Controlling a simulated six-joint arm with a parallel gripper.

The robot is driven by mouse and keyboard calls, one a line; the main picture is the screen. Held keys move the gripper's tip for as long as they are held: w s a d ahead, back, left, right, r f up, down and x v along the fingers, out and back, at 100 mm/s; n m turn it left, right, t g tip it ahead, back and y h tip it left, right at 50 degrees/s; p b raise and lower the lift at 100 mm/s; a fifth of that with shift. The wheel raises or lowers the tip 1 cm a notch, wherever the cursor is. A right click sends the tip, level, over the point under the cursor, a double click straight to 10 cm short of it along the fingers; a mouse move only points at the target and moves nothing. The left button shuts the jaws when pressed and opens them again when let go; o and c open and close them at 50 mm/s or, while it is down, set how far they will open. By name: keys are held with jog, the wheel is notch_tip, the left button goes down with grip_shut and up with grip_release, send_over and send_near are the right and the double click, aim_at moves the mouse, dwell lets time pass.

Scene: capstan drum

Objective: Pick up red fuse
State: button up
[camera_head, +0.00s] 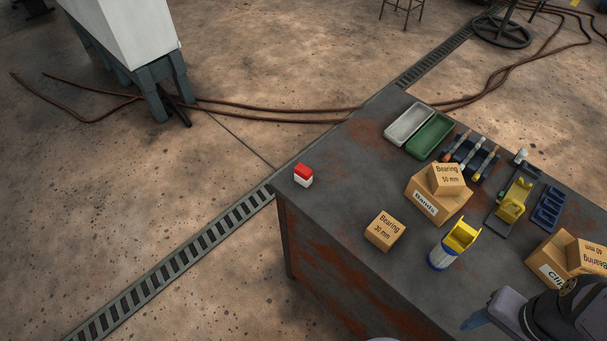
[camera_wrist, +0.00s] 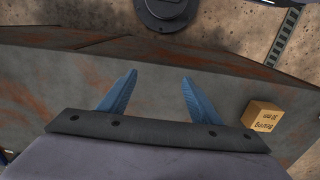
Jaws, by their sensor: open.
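The red fuse (camera_head: 303,175) is a small block with a red top and a white lower part. It stands near the left corner of the dark workbench (camera_head: 330,215) in the head view, with clear bench around it. It does not show in the wrist view. My gripper (camera_wrist: 158,88) shows two blue fingers spread apart with nothing between them, over the bench surface. In the head view my arm is at the lower right, far from the fuse, and a blue fingertip shows at its left side.
A Bearing 30 mm box (camera_head: 385,231) and a yellow-topped cylinder (camera_head: 454,244) stand between my arm and the fuse. A Bands box (camera_head: 438,201) carries a Bearing 50 mm box (camera_head: 447,179). Grey (camera_head: 409,124) and green (camera_head: 429,136) trays lie at the back edge.

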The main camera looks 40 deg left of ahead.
jog(key=w+a+r+n+t+y+b, duration=0.1)
jog(key=w+a+n+t+y+b, duration=0.3)
jog(key=a, duration=1.3)
jog(key=w+a+r+n+t+y+b, duration=0.15)
jog(key=w+a+b, duration=0.4)
jog(key=a, duration=1.15)
jog(key=w+a+r+n+t+y+b, duration=0.1)
jog(key=w+a+n+t+y+b, duration=0.45)
jog(key=a, duration=1.25)
jog(key=a+m+t+h, duration=0.1)
jog(key=a+m, duration=0.3)
jog(key=a, duration=0.1)
jog(key=m+t+h+b, duration=0.6)
jog(key=h, duration=0.2)
send_near(300, 176)
jog(key=w, duration=0.4)
jog(key=shift+a, duration=0.25)
jog(key=shift+w+a+r+p, duration=0.1)
jog(key=shift+w+p, duration=0.05)
jog(key=shift+w, duration=1.05)
jog(key=shift+w+a+f+p, duration=0.1)
jog(key=shift+w+a+p, duration=0.1)
jog(key=shift+w, duration=1.05)
jog(key=shift+w+a+r+p, duration=0.1)
jog(key=shift+w+p, duration=0.05)
jog(key=shift+w, duration=1.05)
